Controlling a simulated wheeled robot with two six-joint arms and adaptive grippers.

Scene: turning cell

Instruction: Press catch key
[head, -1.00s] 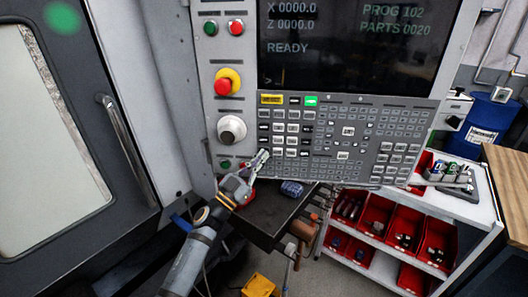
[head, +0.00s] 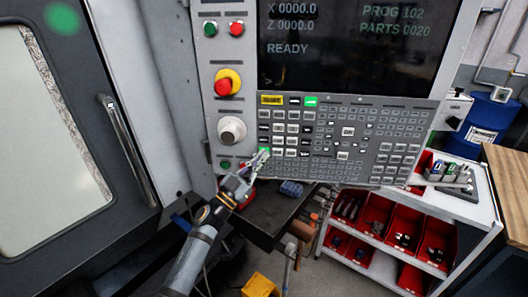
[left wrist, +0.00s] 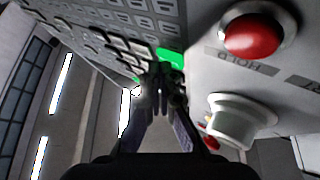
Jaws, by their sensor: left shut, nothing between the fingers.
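The control panel's keypad (head: 385,118) sits below the screen. A key at its lower left edge (head: 264,151) glows green; its label is too small to read. In the left wrist view a green lit key (left wrist: 170,58) is just beyond my fingertips. My left gripper (head: 261,159) is shut and empty, its tips at or very near the green key. I cannot tell whether they touch it. In the left wrist view the closed fingers (left wrist: 162,82) hide part of the keypad edge. My right gripper is not in view.
Left of the keypad are a white knob (head: 231,130), a red-and-yellow stop button (head: 226,82), and green (head: 210,28) and red (head: 236,28) buttons. The screen (head: 350,40) reads READY. The machine door (head: 60,140) is at left, a cart with red bins (head: 405,225) at right.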

